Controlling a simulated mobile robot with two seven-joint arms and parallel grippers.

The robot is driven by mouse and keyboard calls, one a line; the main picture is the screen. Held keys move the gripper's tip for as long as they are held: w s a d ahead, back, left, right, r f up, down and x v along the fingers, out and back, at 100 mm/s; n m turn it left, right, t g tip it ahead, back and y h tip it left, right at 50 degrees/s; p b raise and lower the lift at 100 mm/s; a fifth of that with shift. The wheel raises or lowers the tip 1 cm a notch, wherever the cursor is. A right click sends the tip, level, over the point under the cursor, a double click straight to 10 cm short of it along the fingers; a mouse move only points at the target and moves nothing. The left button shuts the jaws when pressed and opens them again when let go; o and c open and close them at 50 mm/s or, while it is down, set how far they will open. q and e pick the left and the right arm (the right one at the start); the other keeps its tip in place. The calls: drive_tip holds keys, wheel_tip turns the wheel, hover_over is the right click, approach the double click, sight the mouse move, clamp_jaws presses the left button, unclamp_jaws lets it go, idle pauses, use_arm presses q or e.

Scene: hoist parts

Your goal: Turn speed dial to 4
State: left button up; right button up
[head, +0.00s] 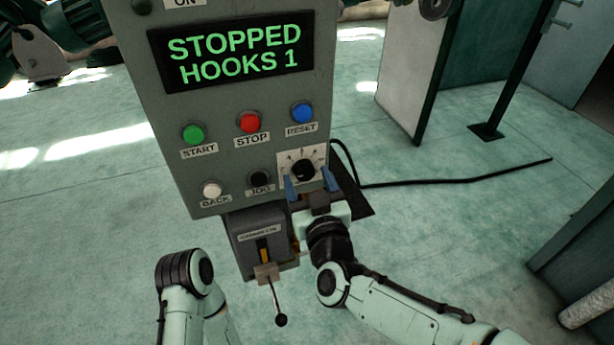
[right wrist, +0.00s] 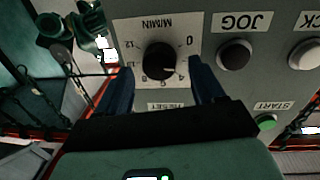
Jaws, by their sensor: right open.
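The speed dial (head: 303,170) is a black round knob on a white scale plate, low right on the grey control panel (head: 230,120). In the right wrist view the dial (right wrist: 158,62) appears upside down, with 0 at right and 12 at left. A light mark shows on its lower right side; the exact number it points at is hard to read. My right gripper (head: 310,184) is open, its blue fingers just below the dial in the head view. In the wrist view the fingers (right wrist: 161,76) stand on either side of the knob, apart from it. My left gripper is out of view.
The display (head: 236,55) reads STOPPED, HOOKS 1. A lever (head: 278,305) sits below the panel. A black cable lies on the floor at right.

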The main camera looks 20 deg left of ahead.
drive_tip(key=shift+w+a, duration=0.3)
drive_tip(key=shift+w, duration=0.25)
drive_tip(key=c, duration=1.1)
drive_tip(key=shift+o, duration=0.2)
drive_tip(key=m+b, duration=0.1)
drive_tip(key=m, duration=0.2)
drive_tip(key=shift+d, duration=0.1)
drive_tip(key=shift+m+g+b, duration=0.4)
drive_tip(key=shift+m+b, duration=0.6)
drive_tip(key=shift+m, duration=1.3)
